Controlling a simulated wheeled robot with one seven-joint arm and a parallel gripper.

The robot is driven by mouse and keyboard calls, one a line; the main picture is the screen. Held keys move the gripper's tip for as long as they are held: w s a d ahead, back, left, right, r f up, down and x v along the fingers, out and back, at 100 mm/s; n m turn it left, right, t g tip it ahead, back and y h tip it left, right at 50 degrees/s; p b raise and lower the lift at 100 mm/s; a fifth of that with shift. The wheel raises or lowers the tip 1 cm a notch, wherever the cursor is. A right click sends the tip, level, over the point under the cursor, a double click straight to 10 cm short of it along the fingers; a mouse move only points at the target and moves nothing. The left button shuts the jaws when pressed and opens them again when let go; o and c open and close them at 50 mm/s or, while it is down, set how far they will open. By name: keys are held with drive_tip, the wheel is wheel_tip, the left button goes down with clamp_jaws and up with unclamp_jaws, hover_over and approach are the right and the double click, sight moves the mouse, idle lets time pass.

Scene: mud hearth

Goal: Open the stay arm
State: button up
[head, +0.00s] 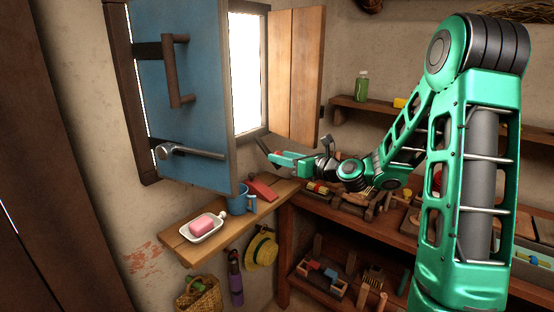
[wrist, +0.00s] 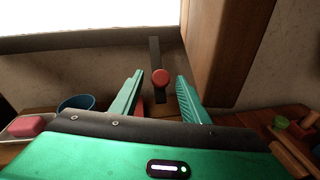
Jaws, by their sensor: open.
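The stay arm appears to be the dark upright bar (wrist: 155,60) with a round red knob (wrist: 160,77) in the wrist view, below the window frame's corner and beside the wooden shutter post. My gripper (wrist: 160,82) is open, with one green finger on each side of the knob as seen from the wrist. I cannot tell whether either finger touches it, or how deep the knob lies between them. In the head view my gripper (head: 268,153) reaches left to below the window; the red knob cannot be made out there.
A blue shutter (head: 205,90) with a handle and metal lever stands left of my gripper. A wooden shutter (head: 296,75) stands at the right. Below, a shelf (head: 185,252) holds a soap dish (head: 203,235) with pink soap, a blue mug (head: 238,200) and a red object (head: 262,188).

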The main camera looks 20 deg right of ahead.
drive_tip(key=f+v, duration=0.1)
drive_tip(key=v, duration=0.7)
drive_tip(key=shift+r, duration=0.35)
